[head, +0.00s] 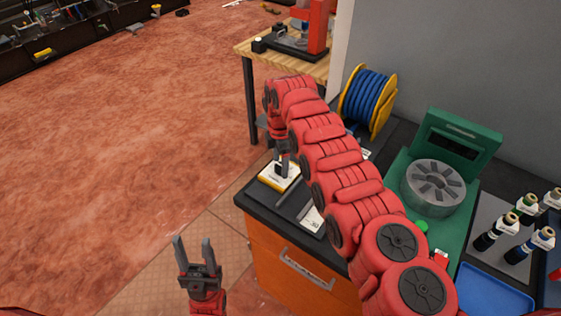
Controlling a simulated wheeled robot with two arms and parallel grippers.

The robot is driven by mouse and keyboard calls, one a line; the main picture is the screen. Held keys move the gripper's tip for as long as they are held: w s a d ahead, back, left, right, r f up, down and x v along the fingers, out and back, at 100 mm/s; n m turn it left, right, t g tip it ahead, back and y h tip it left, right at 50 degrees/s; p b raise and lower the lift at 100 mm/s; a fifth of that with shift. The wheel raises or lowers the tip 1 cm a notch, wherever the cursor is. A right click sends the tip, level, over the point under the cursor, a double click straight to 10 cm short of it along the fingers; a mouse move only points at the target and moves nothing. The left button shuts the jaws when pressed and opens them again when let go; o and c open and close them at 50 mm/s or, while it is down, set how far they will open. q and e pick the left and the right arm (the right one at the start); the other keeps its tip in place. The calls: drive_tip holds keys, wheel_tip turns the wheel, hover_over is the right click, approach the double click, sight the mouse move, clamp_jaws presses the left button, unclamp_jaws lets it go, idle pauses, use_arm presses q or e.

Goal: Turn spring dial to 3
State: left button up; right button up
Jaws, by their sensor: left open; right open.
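No dial with readable numbers can be made out. A green machine (480,128) stands on the counter at the right, with a grey slotted round part (437,183) in front of its upright panel. I cannot tell whether this is the spring dial. My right gripper (281,172) points down at the counter's left end, over a small yellow and white item (268,179). Its fingers are partly hidden, and contact with the item cannot be told. My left gripper (192,244) is open and empty, pointing up over the floor, left of the counter.
My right arm crosses above the orange-fronted counter (278,256) and hides part of its top. A blue cable reel (368,98) stands behind. Several dark bottles (497,232) and a blue tray (494,292) are at the right.

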drive_tip(key=shift+f, duration=0.15)
clamp_jaws()
idle(0.4)
